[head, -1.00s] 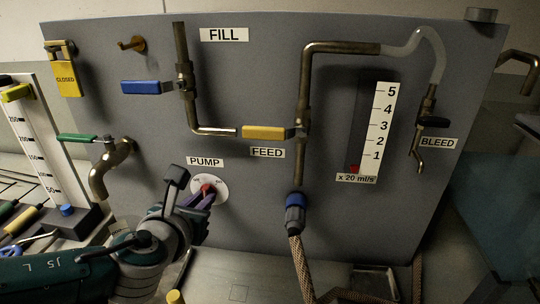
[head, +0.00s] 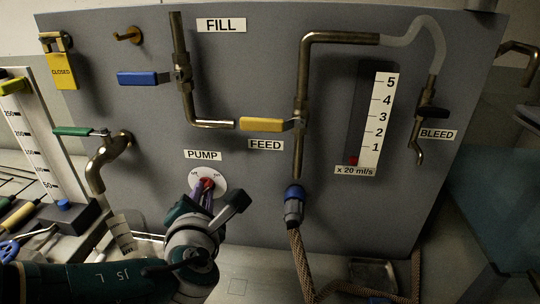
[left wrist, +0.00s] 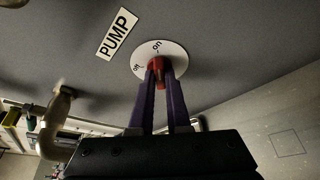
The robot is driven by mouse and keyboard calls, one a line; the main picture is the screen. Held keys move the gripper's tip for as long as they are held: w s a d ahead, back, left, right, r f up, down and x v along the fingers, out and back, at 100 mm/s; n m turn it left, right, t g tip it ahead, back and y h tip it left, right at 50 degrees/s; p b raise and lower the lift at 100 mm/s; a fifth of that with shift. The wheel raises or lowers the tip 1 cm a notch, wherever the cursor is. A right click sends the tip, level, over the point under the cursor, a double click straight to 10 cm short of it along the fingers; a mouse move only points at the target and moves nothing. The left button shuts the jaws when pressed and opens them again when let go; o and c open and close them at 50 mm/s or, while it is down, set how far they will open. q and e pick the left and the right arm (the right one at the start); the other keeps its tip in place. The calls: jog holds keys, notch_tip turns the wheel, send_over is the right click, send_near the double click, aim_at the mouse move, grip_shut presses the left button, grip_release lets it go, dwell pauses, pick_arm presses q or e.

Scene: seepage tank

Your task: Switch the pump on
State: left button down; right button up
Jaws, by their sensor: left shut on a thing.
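The pump switch is a red knob (head: 207,184) on a white round dial (head: 218,176) below the PUMP label (head: 202,155) on the grey panel. My left gripper (head: 202,193) is at the dial, its purple fingers shut on the knob. In the left wrist view the red knob (left wrist: 158,70) sits between the two fingertips (left wrist: 160,77). The dial (left wrist: 176,53) there carries "on" and "off" marks. The fingers partly hide the knob, so which mark it points to cannot be told. My right gripper is not in view.
Above are the blue FILL lever (head: 138,78), yellow FEED lever (head: 263,125) and green-handled tap (head: 105,155). A braided hose (head: 300,255) with a blue connector (head: 293,195) hangs right of my gripper. Tools and a scale (head: 32,140) stand at left.

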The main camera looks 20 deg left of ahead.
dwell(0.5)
pick_arm(q)
jog(key=c, duration=0.9)
grip_release()
jog(key=shift+s+d+r, duration=0.1)
jog(key=shift+s, duration=0.05)
jog(key=p+v, duration=0.4)
jog(key=v, duration=0.5)
jog(key=shift+s+d+p, duration=0.15)
jog(key=shift+s+p, duration=0.1)
jog(key=shift+p, duration=0.05)
